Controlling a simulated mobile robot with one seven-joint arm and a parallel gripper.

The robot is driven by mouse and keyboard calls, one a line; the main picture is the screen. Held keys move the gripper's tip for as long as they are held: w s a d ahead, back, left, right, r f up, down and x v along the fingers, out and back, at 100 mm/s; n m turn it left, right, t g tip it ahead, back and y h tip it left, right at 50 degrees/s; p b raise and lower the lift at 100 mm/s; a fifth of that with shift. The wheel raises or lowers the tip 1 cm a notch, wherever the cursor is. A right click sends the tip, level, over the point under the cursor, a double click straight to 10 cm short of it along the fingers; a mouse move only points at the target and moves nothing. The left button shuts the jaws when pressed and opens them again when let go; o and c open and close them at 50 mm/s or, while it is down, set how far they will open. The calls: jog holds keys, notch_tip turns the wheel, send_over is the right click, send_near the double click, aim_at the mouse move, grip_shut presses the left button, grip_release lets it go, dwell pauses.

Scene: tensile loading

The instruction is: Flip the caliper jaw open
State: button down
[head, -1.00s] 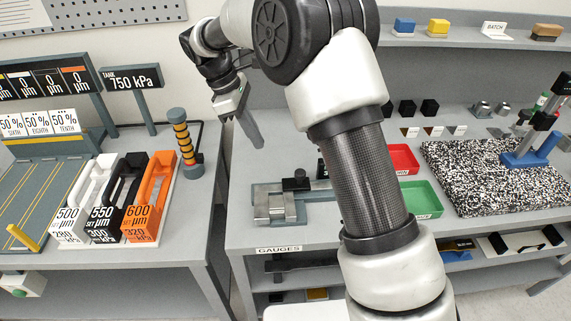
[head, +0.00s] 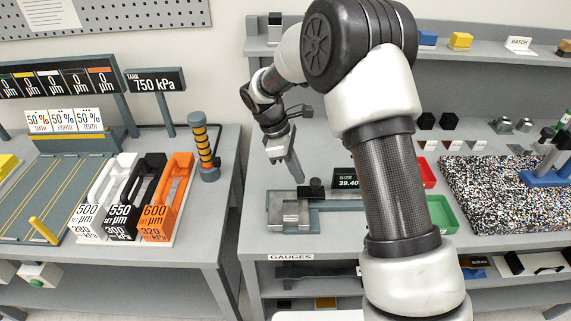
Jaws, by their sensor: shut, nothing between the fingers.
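The caliper (head: 290,211) lies on the right-hand bench above the GAUGES label, with grey metal jaw blocks at its left end. A black knob (head: 317,186) stands on its sliding part. A small dark display (head: 346,180) behind it reads SIZE and about 39.40, partly covered by my arm. My gripper (head: 297,177) is shut and empty, pointing down just behind and left of the black knob. It looks above the caliper; I cannot tell whether it touches. The right end of the caliper is hidden behind my arm.
A green tray (head: 441,214) and a red tray (head: 428,172) lie right of my arm. A speckled mat (head: 490,195) is farther right. On the left bench stand white, black and orange (head: 170,200) holders and a ringed post (head: 206,150). A gap separates the benches.

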aim_at(320, 190)
jog(key=shift+s+d, duration=0.1)
jog(key=shift+d, duration=0.45)
jog(key=shift+d, duration=2.8)
